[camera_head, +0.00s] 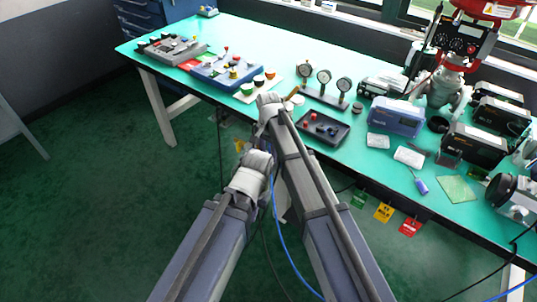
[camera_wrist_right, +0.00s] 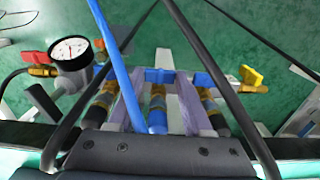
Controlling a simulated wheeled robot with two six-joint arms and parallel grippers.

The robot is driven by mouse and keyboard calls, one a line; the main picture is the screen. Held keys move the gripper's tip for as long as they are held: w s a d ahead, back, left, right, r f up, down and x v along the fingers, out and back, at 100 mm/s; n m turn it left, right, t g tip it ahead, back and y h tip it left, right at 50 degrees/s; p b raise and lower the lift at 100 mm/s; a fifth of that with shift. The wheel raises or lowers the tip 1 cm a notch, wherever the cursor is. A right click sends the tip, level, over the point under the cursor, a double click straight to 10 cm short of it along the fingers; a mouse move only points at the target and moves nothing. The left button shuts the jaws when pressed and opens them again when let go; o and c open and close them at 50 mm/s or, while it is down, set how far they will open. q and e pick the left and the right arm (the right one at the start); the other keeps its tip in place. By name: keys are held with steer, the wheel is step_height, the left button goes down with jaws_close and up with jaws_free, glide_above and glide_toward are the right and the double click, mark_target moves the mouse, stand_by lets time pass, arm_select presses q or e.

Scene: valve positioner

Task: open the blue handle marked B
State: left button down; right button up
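The blue handle (camera_wrist_right: 160,76) shows at the middle of the right wrist view, lying crosswise above a pipe fitting. I cannot read a letter on it. My right gripper (camera_wrist_right: 155,92) has two purple-grey fingers standing apart, one on each side of the blue handle's fitting. I see gaps between the fingers and the handle; contact is not visible. A blue hose (camera_wrist_right: 118,62) crosses in front of the left finger. In the head view my right arm reaches the bench's front edge and hides the blue handle. My left wrist is beside it; its fingers are hidden.
A gauge (camera_wrist_right: 72,52) and a red handle (camera_wrist_right: 36,58) are left of the blue handle. A yellow handle (camera_wrist_right: 250,78) is to the right. The green bench (camera_head: 340,167) carries instruments. Colored tags (camera_head: 383,212) hang below its front edge. Floor at left is clear.

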jaws_close()
steer(key=shift+s+d+y, duration=0.25)
steer(key=shift+s+y, duration=0.05)
steer(key=shift+s+d+f+t+y+b, duration=0.2)
steer(key=shift+t+y+b, duration=0.15)
steer(key=shift+t+y, duration=0.2)
steer(key=shift+s+d+f+t+y+b, duration=0.1)
steer(key=shift+f+t+y+b, duration=0.05)
steer(key=shift+t+y+b, duration=0.7)
steer(key=shift+y, duration=0.3)
steer(key=shift+y+b, duration=0.3)
steer(key=shift+b, duration=0.05)
steer(key=shift+r+t, duration=0.2)
steer(key=shift+t, duration=0.1)
